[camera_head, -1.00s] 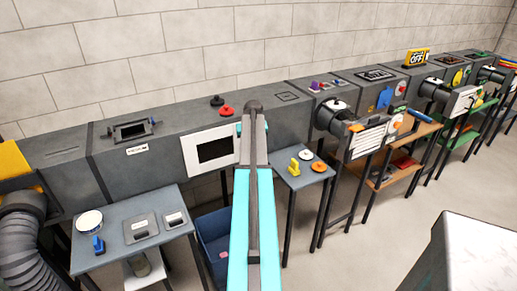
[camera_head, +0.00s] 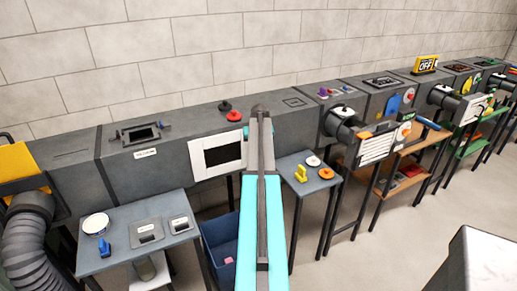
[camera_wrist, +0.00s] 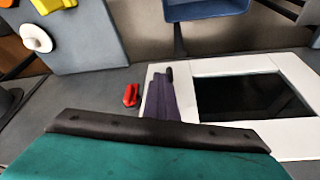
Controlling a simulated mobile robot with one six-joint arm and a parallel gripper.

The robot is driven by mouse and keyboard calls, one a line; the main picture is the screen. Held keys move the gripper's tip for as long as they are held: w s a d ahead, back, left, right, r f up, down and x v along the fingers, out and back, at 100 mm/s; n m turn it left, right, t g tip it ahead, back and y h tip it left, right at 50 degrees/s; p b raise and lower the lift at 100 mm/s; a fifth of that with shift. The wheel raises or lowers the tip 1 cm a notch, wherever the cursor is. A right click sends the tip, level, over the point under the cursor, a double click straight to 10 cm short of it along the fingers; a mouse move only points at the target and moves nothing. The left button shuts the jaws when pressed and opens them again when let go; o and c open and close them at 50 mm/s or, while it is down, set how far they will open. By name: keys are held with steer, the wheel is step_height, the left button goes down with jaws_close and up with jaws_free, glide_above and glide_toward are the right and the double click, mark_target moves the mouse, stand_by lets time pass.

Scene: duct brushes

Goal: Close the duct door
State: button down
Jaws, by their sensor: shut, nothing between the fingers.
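A white rectangular frame (camera_head: 218,155) with a dark, window-like middle is on the front of the grey duct, left of my arm in the head view. It also shows at the right of the wrist view (camera_wrist: 285,151). I cannot tell whether the dark middle is an opening or a pane, and no swung-out door panel is clear. My gripper (camera_wrist: 168,78) is shut and empty; its fingers overlap the frame's left border in the wrist view, and contact is unclear. My arm hides the gripper in the head view. A small red piece (camera_wrist: 130,95) lies beside the frame.
A small table (camera_head: 308,176) with yellow, white and orange pieces stands right of my arm. Another table (camera_head: 120,222) stands at left. A blue bin (camera_head: 220,240) is below the frame. Red and black knobs (camera_head: 234,115) sit on the duct. Open floor lies at right.

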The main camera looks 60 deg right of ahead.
steer(key=s+a+r+b, duration=0.1)
steer(key=s+a+r, duration=0.1)
steer(key=s+r, duration=0.5)
steer(key=shift+w+b+v, duration=0.25)
steer(key=shift+b+v, duration=0.15)
steer(key=shift+v, duration=0.8)
steer(key=shift+r, duration=0.1)
